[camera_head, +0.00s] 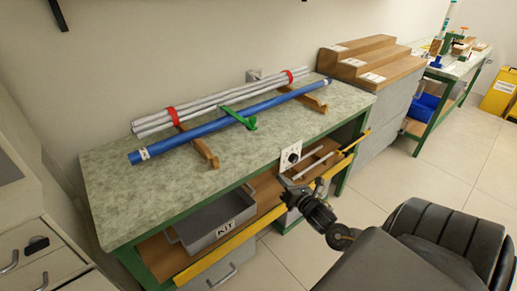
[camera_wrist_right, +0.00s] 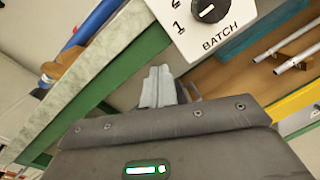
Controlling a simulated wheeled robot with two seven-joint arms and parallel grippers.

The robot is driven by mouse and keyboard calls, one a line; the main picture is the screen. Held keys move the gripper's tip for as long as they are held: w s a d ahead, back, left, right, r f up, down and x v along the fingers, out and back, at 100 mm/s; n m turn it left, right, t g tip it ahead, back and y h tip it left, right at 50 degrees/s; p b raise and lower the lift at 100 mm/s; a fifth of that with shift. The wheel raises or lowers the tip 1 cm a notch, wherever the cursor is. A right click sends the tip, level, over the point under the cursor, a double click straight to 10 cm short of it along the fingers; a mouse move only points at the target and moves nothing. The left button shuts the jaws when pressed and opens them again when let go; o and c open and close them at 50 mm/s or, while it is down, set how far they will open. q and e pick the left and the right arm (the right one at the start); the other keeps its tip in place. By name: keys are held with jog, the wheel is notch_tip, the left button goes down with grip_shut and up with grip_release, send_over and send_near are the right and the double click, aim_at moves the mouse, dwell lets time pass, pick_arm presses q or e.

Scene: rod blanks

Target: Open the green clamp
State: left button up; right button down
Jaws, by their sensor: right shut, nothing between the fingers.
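The green clamp (camera_head: 240,117) sits at the middle of the rods on the table, in the head view. Its arm reaches across the blue rod (camera_head: 190,133), and its hooked end hangs on the near side. I cannot tell whether it is latched. A bundle of silver rods (camera_head: 215,101) lies behind the blue rod, with red bands (camera_head: 174,117) near both ends. My right gripper (camera_head: 290,183) is in front of the table's front edge, below and to the right of the clamp, well apart from it. Its fingers (camera_wrist_right: 160,84) are shut and empty. My left gripper is not in view.
Wooden rests (camera_head: 200,147) hold up the rods. A white dial panel marked BATCH (camera_wrist_right: 208,22) is on the table front, close to my right gripper. A yellow-edged lower shelf (camera_head: 215,257) holds a grey KIT bin (camera_head: 207,228). The front tabletop is clear.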

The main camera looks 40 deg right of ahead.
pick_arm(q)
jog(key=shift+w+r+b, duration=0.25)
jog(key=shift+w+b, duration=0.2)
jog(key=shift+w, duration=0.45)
pick_arm(e)
jog(key=a+r+n+t+y, duration=0.2)
jog(key=r+n, duration=0.4)
jog(key=r, duration=0.5)
jog(key=shift+a+r+t, duration=0.2)
jog(key=shift+a+t, duration=0.4)
jog(key=shift+w, duration=0.1)
send_near(249, 129)
jog(key=x, duration=0.4)
jog(key=shift+w+d+f+p, duration=0.1)
jog(key=shift+d+f+p, duration=0.2)
jog(key=shift+f, duration=0.05)
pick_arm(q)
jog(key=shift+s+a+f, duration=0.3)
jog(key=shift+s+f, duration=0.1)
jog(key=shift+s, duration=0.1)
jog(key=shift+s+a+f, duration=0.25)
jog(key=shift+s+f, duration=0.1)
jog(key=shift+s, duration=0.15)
pick_arm(e)
jog(key=shift+w+r, duration=0.1)
jog(key=shift+w, duration=0.45)
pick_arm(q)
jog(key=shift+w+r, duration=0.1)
